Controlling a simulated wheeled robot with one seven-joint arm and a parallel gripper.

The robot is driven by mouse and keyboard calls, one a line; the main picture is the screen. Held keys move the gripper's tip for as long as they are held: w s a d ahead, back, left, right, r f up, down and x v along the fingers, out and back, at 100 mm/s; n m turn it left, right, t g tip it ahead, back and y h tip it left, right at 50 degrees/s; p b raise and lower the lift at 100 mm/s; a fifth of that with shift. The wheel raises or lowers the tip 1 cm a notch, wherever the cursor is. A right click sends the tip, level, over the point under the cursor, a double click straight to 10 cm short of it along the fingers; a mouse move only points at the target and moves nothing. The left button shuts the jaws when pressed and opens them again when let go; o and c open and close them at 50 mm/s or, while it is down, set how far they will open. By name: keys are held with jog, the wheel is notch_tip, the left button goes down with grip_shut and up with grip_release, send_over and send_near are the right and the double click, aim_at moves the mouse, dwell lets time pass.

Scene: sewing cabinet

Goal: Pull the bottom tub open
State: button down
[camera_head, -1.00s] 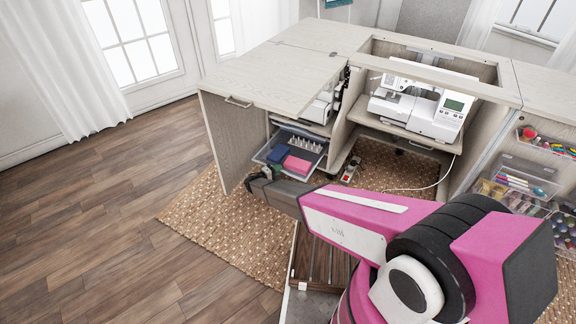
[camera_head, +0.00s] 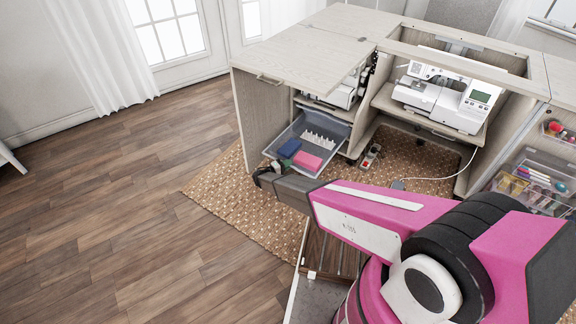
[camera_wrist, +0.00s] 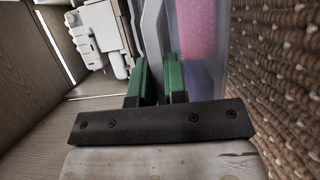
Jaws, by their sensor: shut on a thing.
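The bottom tub (camera_head: 340,129) is a grey see-through bin low in the left bay of the cabinet. It stands well out of the bay and holds blue and pink blocks and a white rack of pegs. My gripper (camera_head: 268,175) is at the tub's front edge, partly hidden by my arm. In the wrist view, the green fingers of my gripper (camera_wrist: 160,82) are shut on the tub's pale front rim (camera_wrist: 153,30). Pink contents show through the tub's clear wall there. The exact contact is partly hidden by the fingers.
A white sewing machine (camera_head: 446,98) stands in the middle bay, with a power strip (camera_head: 370,156) below. The wooden floor (camera_head: 110,200) at left is clear.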

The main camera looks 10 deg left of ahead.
jog(key=c, duration=1.2)
grip_release()
jog(key=shift+o, duration=0.2)
jog(key=v, duration=1)
jog(key=shift+s+a, duration=0.25)
jog(key=shift+a, duration=0.1)
jog(key=shift+d, duration=0.1)
